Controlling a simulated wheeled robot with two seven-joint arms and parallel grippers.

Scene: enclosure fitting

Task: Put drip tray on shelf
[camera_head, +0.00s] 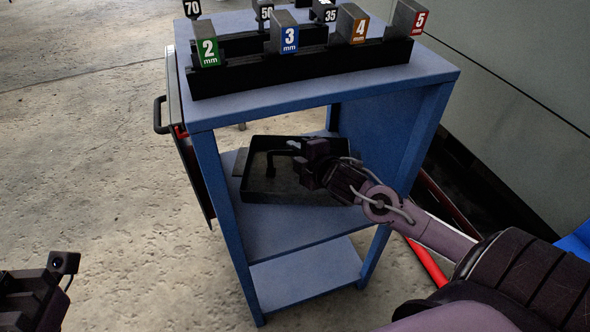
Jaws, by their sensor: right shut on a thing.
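The drip tray (256,190) is a dark, shallow, square-walled tray. It is at the middle shelf (270,232) of the blue cart, under the cart's top. I cannot tell whether its whole base touches the shelf. My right gripper (302,158) reaches in from the right and is shut at the tray, over its inside. The wrist hides the tray's right part, and the exact grip point is hard to see. My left gripper (45,290) is at the lower left corner, far from the cart, partly cut off by the frame; its fingertips are not clear.
The cart's top (240,108) carries a black rack (300,68) of numbered blocks. Blue legs (222,215) frame the shelf opening. A lower shelf (305,272) is empty. A dark panel with a handle (160,114) is on the cart's left side. A wall stands at right.

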